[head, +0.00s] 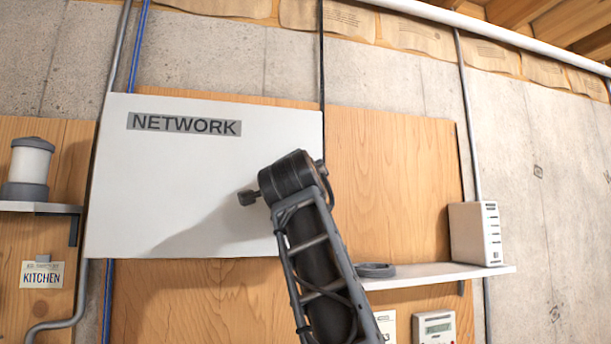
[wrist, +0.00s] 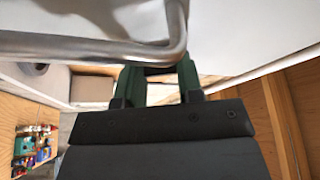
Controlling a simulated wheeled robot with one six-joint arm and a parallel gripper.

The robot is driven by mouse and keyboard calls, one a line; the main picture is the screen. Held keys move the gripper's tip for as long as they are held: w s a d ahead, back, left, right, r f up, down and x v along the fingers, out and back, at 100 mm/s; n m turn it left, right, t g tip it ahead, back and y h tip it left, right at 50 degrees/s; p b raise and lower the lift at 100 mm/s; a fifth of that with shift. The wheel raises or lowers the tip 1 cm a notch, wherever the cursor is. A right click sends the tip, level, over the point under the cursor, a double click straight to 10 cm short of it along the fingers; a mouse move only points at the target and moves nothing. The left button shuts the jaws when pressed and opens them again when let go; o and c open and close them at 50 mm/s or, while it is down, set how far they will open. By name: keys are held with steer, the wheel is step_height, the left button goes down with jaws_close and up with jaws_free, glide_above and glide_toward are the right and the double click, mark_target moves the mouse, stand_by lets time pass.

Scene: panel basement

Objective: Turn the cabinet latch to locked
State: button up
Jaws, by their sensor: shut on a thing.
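The white cabinet (head: 195,175) labelled NETWORK hangs on the wall at the left in the head view, its front flat and closed. My arm's dark wrist reaches its lower right part and hides my gripper there. A grey bent metal bar (wrist: 90,46) crosses close in front of the fingertips. The latch's angle cannot be told.
A shelf (head: 440,274) at the right carries a white box (head: 476,233) and a dark coil (head: 375,270). A lantern-like canister (head: 30,168) stands at the far left. Conduits run along the wall. Bare wood panel (head: 395,180) lies right of the cabinet.

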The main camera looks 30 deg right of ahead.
steer(key=shift+r+m+g+p, duration=0.1)
steer(key=shift+m+g+p, duration=0.6)
steer(key=shift+m, duration=0.8)
steer(key=shift+r+m+g+p, duration=0.1)
steer(key=shift+m+g+p, duration=0.55)
steer(key=shift+m, duration=0.85)
steer(key=o, duration=0.9)
steer(key=shift+o, duration=0.2)
steer(key=b+v, duration=0.2)
steer(key=v, duration=1.2)
steer(key=shift+b, duration=0.35)
steer(key=shift+d, duration=0.15)
